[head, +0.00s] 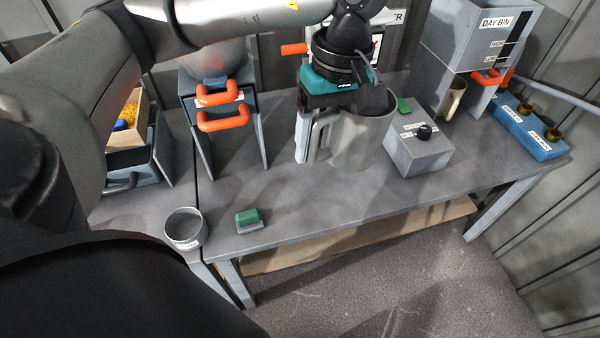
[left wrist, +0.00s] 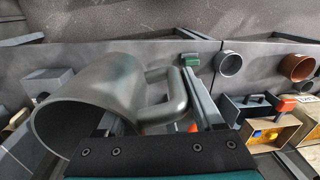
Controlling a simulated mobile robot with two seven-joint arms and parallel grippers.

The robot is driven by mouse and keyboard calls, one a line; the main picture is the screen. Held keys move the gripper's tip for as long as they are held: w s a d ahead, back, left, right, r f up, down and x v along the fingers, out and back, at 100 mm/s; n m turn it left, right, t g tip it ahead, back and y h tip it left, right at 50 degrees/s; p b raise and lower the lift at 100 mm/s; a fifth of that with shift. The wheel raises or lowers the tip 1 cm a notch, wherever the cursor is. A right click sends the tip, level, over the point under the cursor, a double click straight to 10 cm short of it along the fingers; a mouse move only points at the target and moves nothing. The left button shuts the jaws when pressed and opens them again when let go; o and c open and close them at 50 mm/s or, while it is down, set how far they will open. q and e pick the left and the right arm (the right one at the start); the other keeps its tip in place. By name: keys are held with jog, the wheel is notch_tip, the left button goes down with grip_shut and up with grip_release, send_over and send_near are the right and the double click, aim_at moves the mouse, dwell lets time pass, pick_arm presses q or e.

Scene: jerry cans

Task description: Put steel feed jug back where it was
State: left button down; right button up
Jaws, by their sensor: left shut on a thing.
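The steel feed jug (head: 362,140) is a grey open-topped can with a side handle, upright over the back middle of the table in the head view. My left gripper (head: 312,140) reaches down from above and is shut on the jug's handle. The gripper body hides part of the rim. In the left wrist view, the jug (left wrist: 85,105) lies at the left of the picture with its handle (left wrist: 170,100) between my fingers. I cannot tell whether its base touches the table. My right gripper is not in view.
A grey box with a black knob (head: 418,150) stands close right of the jug. A stand with orange handles (head: 222,118) is to the left. A grey cup (head: 185,228) and green block (head: 249,220) sit near the front left. The day bin (head: 465,35) and blue valve block (head: 530,130) are right. The front middle is clear.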

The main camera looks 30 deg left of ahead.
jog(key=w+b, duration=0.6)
jog(key=b, duration=0.2)
pick_arm(q)
jog(key=shift+a+f+n+t+h+b, duration=0.15)
jog(key=shift+a+f+n+b, duration=0.8)
jog(key=shift+f, duration=3.15)
jog(key=shift+a+f+n+t+h+b, duration=0.1)
jog(key=shift+f+n+b, duration=0.95)
jog(key=shift+f+n, duration=2.15)
jog(key=shift+a+f+n+t+h+b, duration=0.15)
jog(key=shift+a+f+n+b, duration=0.55)
jog(key=shift+f, duration=4.3)
jog(key=shift+d+f+b, duration=0.2)
jog(key=shift+f+b, duration=0.6)
jog(key=shift+f, duration=0.45)
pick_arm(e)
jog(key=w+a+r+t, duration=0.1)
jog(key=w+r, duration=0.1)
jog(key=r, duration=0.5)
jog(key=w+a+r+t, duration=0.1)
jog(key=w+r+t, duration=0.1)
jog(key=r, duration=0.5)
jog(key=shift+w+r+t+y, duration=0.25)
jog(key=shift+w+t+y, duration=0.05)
